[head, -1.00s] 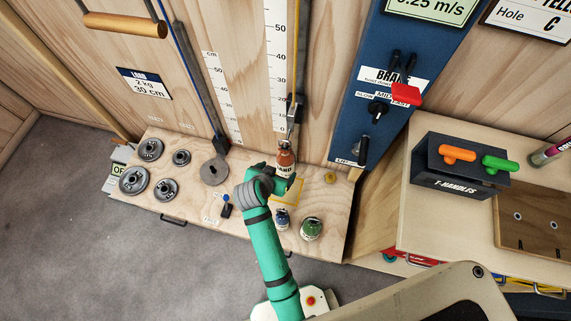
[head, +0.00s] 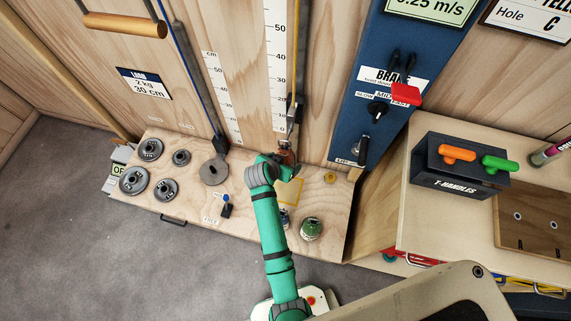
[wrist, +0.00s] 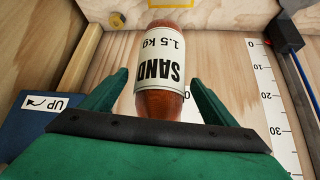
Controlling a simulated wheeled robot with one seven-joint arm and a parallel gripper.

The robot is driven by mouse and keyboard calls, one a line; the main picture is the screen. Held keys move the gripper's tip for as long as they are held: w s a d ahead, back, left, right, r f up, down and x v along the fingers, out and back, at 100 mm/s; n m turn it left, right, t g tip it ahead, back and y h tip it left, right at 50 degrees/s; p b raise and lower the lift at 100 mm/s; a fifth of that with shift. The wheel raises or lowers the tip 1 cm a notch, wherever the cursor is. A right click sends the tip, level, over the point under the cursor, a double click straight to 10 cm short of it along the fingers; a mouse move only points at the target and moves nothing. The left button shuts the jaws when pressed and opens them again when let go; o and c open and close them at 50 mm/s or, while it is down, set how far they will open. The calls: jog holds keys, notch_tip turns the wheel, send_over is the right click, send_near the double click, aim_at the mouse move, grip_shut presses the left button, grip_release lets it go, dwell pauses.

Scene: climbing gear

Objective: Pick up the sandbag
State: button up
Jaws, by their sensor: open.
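The sandbag (wrist: 160,102) is a reddish-brown, bottle-shaped bag with a white "SAND 1.5 kg" label, upside down in the wrist view. In the head view only a small part of the sandbag (head: 284,143) shows beyond my arm, below the cord and its metal fitting. I cannot tell whether it is attached to them. My gripper (wrist: 160,78) is open. Its two green fingers stand on either side of the sandbag in the wrist view, with visible gaps and no clear contact. In the head view my wrist hides most of the gripper (head: 287,160).
The wooden bench (head: 245,215) holds grey weight discs (head: 134,180) at left, a green bag (head: 311,228) and a mostly hidden blue bag near a yellow outlined square. A ruler board (head: 277,70) stands behind. A blue brake panel (head: 350,130) rises at right.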

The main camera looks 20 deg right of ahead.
jog(key=shift+x, duration=0.9)
jog(key=c, duration=2)
jog(key=shift+w+r, duration=0.15)
grip_shut()
